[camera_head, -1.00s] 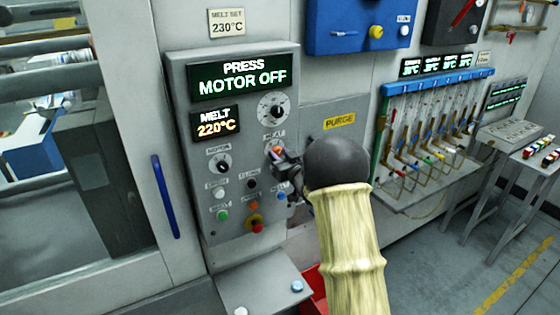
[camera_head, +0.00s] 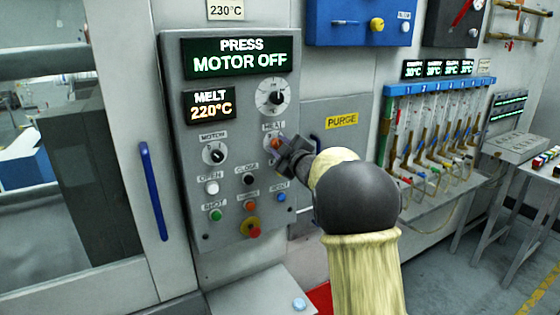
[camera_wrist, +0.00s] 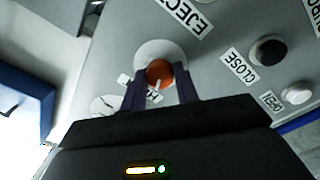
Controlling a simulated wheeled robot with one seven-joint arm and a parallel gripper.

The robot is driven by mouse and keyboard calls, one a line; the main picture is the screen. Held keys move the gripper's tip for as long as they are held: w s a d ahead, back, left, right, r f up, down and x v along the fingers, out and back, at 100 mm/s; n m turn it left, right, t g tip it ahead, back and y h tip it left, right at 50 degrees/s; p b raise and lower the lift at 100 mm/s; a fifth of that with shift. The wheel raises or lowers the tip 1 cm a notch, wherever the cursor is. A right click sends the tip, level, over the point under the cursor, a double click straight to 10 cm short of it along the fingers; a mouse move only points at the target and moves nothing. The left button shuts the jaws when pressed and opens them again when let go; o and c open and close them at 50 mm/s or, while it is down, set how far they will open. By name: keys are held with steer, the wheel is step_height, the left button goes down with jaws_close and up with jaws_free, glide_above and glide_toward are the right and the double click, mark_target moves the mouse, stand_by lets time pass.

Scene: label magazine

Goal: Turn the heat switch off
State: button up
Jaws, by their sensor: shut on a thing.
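The heat switch (camera_head: 276,142) is an orange knob on a white round plate, below the HEAT label on the grey panel. It also shows in the wrist view (camera_wrist: 159,72), with a pale pointer line on its face. My gripper (camera_head: 283,149) reaches the panel from the right. In the wrist view, the two dark fingers of my gripper (camera_wrist: 160,85) stand on either side of the orange knob, shut on it. The fingers and wrist hide part of the switch in the head view. The label beside it is partly covered in the wrist view.
The panel (camera_head: 180,130) also carries a motor switch (camera_head: 213,152), a melt dial (camera_head: 270,97), several push buttons and a red stop button (camera_head: 254,231). The displays read MOTOR OFF and MELT 220°C. A blue door handle (camera_head: 153,190) stands left.

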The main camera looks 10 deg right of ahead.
steer(key=shift+f+n+b, duration=0.1)
steer(key=shift+n+b, duration=1.1)
steer(key=shift+n, duration=0.1)
steer(key=o, duration=1)
steer(key=shift+c, duration=0.2)
steer(key=b+v, duration=0.3)
steer(key=v, duration=1.4)
steer(key=shift+s+b, duration=0.2)
steer(key=shift+b, duration=0.1)
steer(key=shift+d, duration=0.1)
